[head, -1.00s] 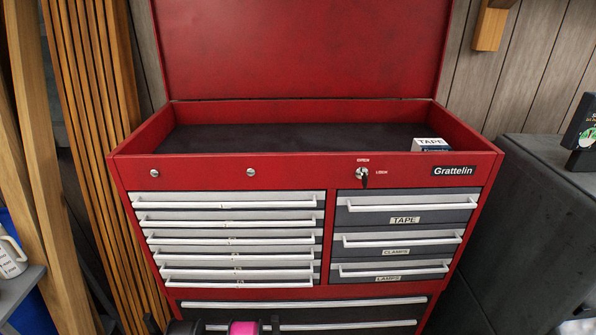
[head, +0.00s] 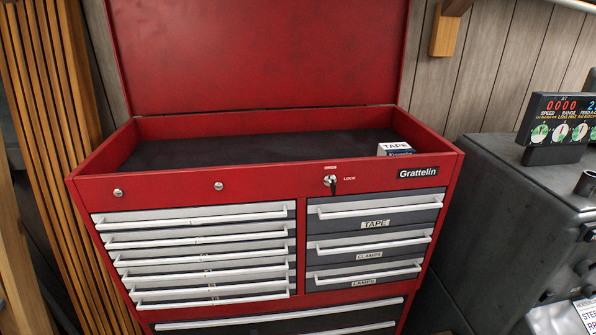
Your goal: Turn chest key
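The red tool chest (head: 262,178) stands in the middle of the head view with its lid (head: 262,55) raised. A key (head: 333,186) sits in a round lock on the chest's front rail, above the drawer labelled TAPE (head: 375,207). The word LOCK is printed to the right of the key, and a small label above it is too small to read. The key's head hangs roughly downward. Neither of my grippers is in view.
A box marked TAPE (head: 396,149) lies in the open top tray. A dark grey machine (head: 520,205) with a digital readout (head: 560,120) stands close at the right. Wooden planks (head: 50,150) lean at the left. The space before the chest front is clear.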

